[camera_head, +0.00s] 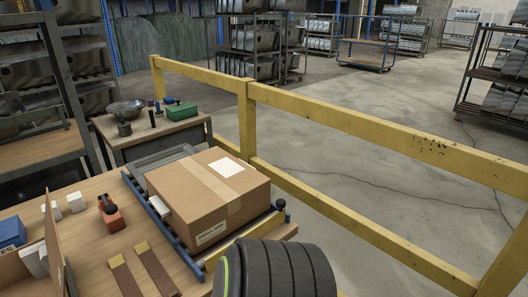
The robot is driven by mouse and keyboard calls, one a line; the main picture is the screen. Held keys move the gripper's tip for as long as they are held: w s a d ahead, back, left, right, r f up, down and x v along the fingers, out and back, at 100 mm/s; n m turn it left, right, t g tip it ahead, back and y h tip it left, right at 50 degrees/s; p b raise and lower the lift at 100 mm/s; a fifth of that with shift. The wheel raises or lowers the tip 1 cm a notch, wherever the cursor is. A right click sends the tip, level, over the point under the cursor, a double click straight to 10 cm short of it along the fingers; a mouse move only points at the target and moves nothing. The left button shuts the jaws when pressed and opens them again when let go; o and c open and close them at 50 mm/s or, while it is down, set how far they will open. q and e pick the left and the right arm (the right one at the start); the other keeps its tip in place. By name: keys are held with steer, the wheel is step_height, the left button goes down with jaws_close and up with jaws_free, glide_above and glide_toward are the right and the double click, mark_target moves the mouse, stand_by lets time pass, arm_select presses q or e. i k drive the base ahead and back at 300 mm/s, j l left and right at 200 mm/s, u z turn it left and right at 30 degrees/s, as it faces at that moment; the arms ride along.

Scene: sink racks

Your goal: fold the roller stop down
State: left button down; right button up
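A short roller track with blue rails (150,207) lies on the wooden bench. A brown taped carton (200,205) with a white label sits on it and hides most of the rollers. A yellow bar (243,239) runs across the track's near right end, close to the carton; it looks like the roller stop. A black knob (281,204) stands at the bar's right end. I cannot tell for sure whether the bar is up or folded down. Neither of my grippers is in view; a dark rounded link of mine covers the bottom centre.
An orange tool (111,216), white blocks (76,202) and two brown strips with yellow ends (156,271) lie left of the track. A yellow guard rail (340,119) runs behind and right of the bench. A side table (172,134) holds a scale and green box.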

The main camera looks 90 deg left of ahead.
mark_target(263, 229)
steer(key=u, duration=2.7)
